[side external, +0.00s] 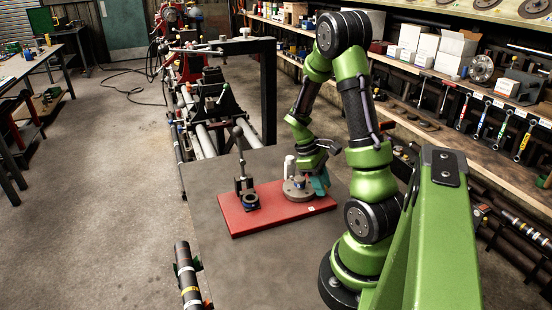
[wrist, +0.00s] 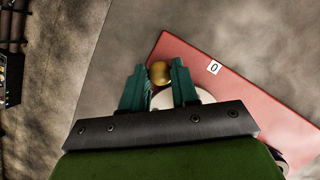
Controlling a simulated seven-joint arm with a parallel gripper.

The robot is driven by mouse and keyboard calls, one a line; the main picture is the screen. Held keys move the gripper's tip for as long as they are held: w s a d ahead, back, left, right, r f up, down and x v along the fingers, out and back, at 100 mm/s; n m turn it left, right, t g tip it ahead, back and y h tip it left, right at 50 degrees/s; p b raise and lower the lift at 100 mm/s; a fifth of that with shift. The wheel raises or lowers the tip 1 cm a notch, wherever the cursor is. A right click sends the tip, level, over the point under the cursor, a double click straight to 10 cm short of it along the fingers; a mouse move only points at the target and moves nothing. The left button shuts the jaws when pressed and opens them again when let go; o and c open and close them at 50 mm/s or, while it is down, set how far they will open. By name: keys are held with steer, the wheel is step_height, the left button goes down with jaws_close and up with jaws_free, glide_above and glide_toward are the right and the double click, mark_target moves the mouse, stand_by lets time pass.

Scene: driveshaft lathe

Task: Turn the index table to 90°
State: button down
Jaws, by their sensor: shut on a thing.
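The index table (side external: 294,195) is a round grey disc on the right part of a red base plate (side external: 275,216), with a pale upright post (side external: 289,165) beside it. My gripper (side external: 319,182) is at the right side of the disc, its teal fingers low. In the wrist view my gripper (wrist: 161,68) is shut on a brass-coloured knob (wrist: 160,75) at the disc's edge. The pale disc (wrist: 163,100) shows between and beside the fingers; the rest is hidden behind the gripper.
A dark fixture with a blue ring (side external: 250,201) and an upright lever stands on the left part of the red plate. The grey tabletop (side external: 225,265) is clear in front. A black frame (side external: 268,90) and lathe stand behind; shelves with tools line the right.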

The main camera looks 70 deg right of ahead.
steer(key=shift+w+d+r+n+h, duration=0.15)
steer(key=shift+d+n+h, duration=0.25)
steer(key=shift+n, duration=0.45)
steer(key=shift+w+d+f+n+h, duration=0.15)
steer(key=shift+d+n+h, duration=0.25)
steer(key=shift+n, duration=0.45)
steer(key=shift+w+d+r+n+t+h, duration=0.1)
steer(key=shift+w+d+n+t+h, duration=0.3)
steer(key=shift+n, duration=0.45)
steer(key=shift+w+d+n+t+h, duration=0.15)
steer(key=shift+d+n, duration=0.35)
steer(key=shift+n, duration=0.35)
steer(key=shift+w+d+n, duration=0.1)
steer(key=shift+w+n, duration=0.05)
steer(key=shift+n, duration=0.15)
steer(key=c, duration=0.9)
jaws_free()
steer(key=shift+o, duration=0.2)
steer(key=v, duration=1.6)
steer(key=shift+r, duration=0.35)
